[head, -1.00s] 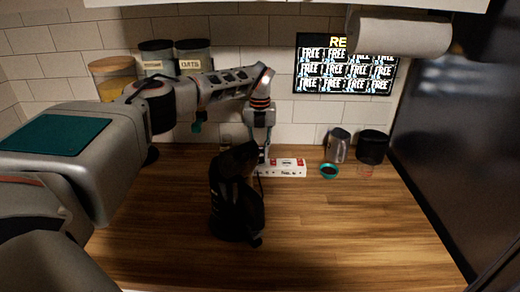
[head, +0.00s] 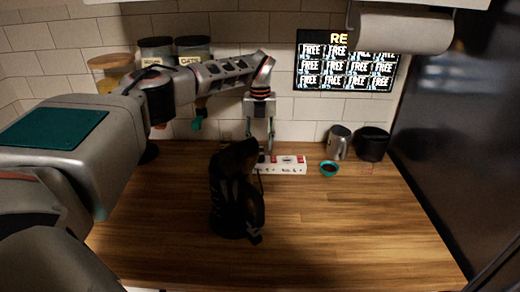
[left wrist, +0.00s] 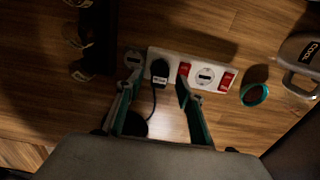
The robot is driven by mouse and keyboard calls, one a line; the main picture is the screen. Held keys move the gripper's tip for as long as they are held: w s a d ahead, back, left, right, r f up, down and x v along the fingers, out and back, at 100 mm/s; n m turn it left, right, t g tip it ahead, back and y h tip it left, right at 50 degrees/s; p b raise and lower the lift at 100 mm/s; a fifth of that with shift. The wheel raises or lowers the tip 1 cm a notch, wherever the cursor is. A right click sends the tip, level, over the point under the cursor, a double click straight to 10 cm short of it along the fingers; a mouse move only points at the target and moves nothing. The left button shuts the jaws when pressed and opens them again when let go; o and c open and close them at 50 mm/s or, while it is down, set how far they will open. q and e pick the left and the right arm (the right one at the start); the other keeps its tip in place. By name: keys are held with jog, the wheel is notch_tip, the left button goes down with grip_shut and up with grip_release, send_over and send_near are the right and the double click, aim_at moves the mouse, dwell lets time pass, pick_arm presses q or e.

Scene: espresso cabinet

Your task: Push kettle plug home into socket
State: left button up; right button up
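The black kettle plug (left wrist: 160,70) is at the left socket of the white power strip (left wrist: 207,76), its cord running down toward the kettle. How deep it sits is not clear. In the head view the strip (head: 288,165) lies along the back wall. My left gripper (left wrist: 158,72) is open, pointing down, with one finger on each side of the plug and visible gaps. In the head view the gripper (head: 261,150) is above the strip, its tips partly hidden by the black kettle (head: 236,195). My right gripper is not in view.
A teal bowl (head: 329,168), a steel jug (head: 338,142) and a black container (head: 372,145) stand right of the strip. Jars (head: 193,50) stand behind my left arm. A paper roll (head: 400,34) hangs above. The front right counter is clear.

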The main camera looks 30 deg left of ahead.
pick_arm(q)
notch_tip(320, 180, up, 9)
dwell(0.3)
jog(key=shift+s+f, duration=0.1)
dwell(0.4)
